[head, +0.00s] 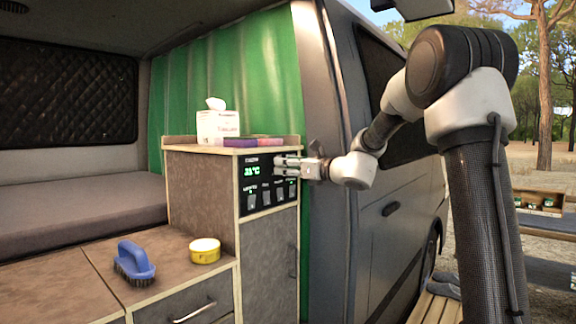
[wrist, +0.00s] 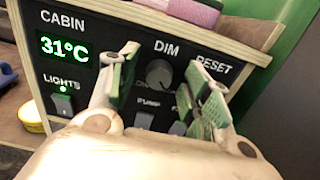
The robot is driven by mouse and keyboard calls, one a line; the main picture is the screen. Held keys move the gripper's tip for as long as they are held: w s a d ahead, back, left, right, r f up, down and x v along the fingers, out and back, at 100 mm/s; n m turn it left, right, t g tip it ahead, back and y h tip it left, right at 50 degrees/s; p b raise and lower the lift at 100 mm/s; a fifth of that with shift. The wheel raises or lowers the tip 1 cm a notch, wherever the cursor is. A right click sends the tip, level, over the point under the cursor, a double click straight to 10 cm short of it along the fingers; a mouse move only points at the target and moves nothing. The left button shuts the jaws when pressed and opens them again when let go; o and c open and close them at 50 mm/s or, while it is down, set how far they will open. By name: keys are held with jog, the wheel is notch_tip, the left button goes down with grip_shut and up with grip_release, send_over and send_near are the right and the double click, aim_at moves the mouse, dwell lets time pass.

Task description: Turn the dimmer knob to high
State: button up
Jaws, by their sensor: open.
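The dimmer knob (wrist: 159,73) is a round dark knob under the label DIM on the black control panel (wrist: 101,62). In the head view the panel (head: 249,196) is on the upper front of the cabinet, and my gripper hides the knob. My gripper (wrist: 164,88) is open in front of the panel, its two green-padded fingers to the left and right of the knob. In the head view my gripper (head: 282,167) reaches in from the right. I cannot tell whether a finger touches the knob.
The panel has a 31°C display (wrist: 64,48), a LIGHTS switch (wrist: 62,105) with a lit green dot, and a PUMP switch (wrist: 144,120) just below the knob. A tissue box (head: 218,126) stands on the cabinet. A blue brush (head: 134,262) and yellow tin (head: 205,251) are on the lower counter.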

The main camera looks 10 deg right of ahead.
jog(key=shift+w+a, duration=0.1)
jog(key=c, duration=1)
jog(key=n, duration=0.5)
jog(key=shift+c, duration=0.2)
jog(key=o, duration=1)
jog(key=shift+o, duration=0.2)
jog(key=v, duration=1.2)
